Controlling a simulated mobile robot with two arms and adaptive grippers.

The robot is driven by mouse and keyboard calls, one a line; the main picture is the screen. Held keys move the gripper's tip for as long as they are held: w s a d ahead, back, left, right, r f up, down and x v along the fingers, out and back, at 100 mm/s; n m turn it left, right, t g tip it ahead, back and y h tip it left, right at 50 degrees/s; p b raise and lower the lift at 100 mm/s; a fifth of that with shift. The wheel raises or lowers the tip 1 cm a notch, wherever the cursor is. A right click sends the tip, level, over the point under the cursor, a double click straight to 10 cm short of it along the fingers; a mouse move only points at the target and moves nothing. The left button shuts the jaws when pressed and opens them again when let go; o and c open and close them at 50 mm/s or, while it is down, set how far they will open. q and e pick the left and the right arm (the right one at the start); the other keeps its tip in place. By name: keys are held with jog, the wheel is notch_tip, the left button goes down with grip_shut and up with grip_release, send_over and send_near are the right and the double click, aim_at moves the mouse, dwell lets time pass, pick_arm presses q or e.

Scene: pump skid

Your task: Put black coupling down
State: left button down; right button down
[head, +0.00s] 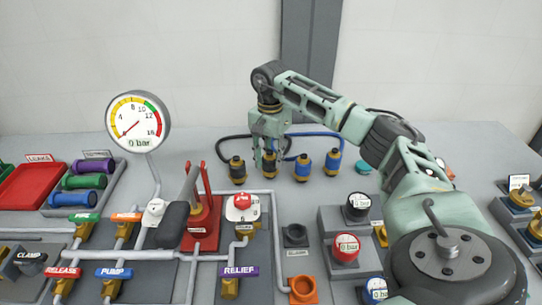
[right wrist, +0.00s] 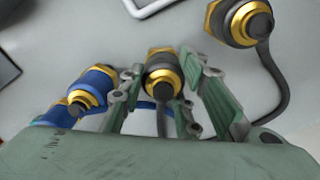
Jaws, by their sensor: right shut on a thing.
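My right gripper (head: 268,148) reaches down at the back of the table, shut on a black coupling with gold rings (head: 269,165). In the right wrist view this black coupling (right wrist: 163,72) sits between the fingers (right wrist: 166,82). I cannot tell whether its lower end touches the table. A second black coupling (head: 237,171) stands to its left in the head view, with a dark hose; it also shows in the right wrist view (right wrist: 240,20). My left gripper is not in view.
Two blue couplings (head: 303,167) (head: 334,160) with a blue hose stand just right of the held one. A black holder (head: 295,236) and an orange holder (head: 303,290) are nearer. A red pump handle stand (head: 201,222), valves and a pressure gauge (head: 138,122) stand left.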

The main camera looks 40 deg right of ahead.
jog(key=c, duration=1.3)
grip_release()
jog(key=shift+f, duration=0.1)
notch_tip(320, 180, up, 12)
jog(key=shift+w+r+b, duration=0.1)
jog(key=shift+r+b, duration=0.1)
jog(key=shift+b, duration=0.15)
